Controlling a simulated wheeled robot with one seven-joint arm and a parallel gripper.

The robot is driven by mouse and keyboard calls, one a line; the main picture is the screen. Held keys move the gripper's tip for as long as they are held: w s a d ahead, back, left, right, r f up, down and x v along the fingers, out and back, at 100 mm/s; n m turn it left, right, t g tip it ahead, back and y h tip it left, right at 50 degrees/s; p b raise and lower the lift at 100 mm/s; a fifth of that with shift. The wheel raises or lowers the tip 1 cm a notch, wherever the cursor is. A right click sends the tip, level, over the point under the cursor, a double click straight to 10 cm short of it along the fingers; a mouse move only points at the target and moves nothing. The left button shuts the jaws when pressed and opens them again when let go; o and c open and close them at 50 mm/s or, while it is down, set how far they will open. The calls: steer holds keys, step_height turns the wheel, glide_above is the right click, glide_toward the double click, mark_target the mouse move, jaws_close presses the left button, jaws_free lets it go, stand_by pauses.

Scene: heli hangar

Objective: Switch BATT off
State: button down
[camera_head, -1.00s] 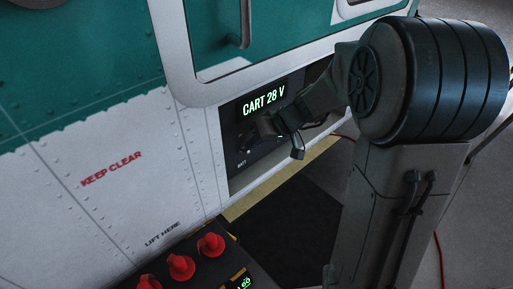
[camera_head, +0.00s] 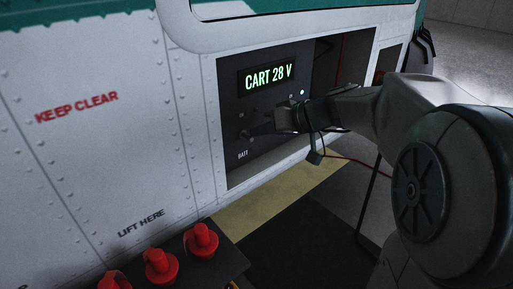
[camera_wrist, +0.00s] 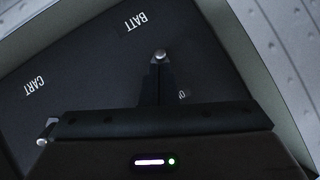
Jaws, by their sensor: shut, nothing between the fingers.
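The dark panel (camera_head: 225,105) is set in the white side of the helicopter. The BATT switch (camera_head: 243,134) is at its lower left, above the BATT label (camera_head: 243,155). In the wrist view the BATT switch (camera_wrist: 160,56) shows a round silver tip just beyond my fingertips; I cannot tell whether they touch it. My gripper (camera_head: 264,129) is shut and empty, reaching in from the right; its narrow fingers also show in the wrist view (camera_wrist: 155,80). A small label (camera_wrist: 183,95) beside the fingers is partly hidden. The lever's on or off position is unclear.
A lit display (camera_head: 267,76) reads CART 28 V. A second switch (camera_wrist: 45,130) stands near the CART label (camera_wrist: 34,86), partly hidden by my gripper. Red-capped knobs (camera_head: 160,265) stand on a dark box at lower left. The recess's pale frame (camera_head: 265,172) borders the panel.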

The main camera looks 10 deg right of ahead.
steer(key=shift+p, duration=0.35)
steer(key=shift+r, duration=0.2)
steer(key=shift+r, duration=0.6)
steer(key=s+d+r+b, duration=0.1)
steer(key=s+d+r, duration=0.1)
steer(key=s+d, duration=0.4)
steer(key=shift+d+b, duration=0.35)
steer(key=shift+d, duration=0.55)
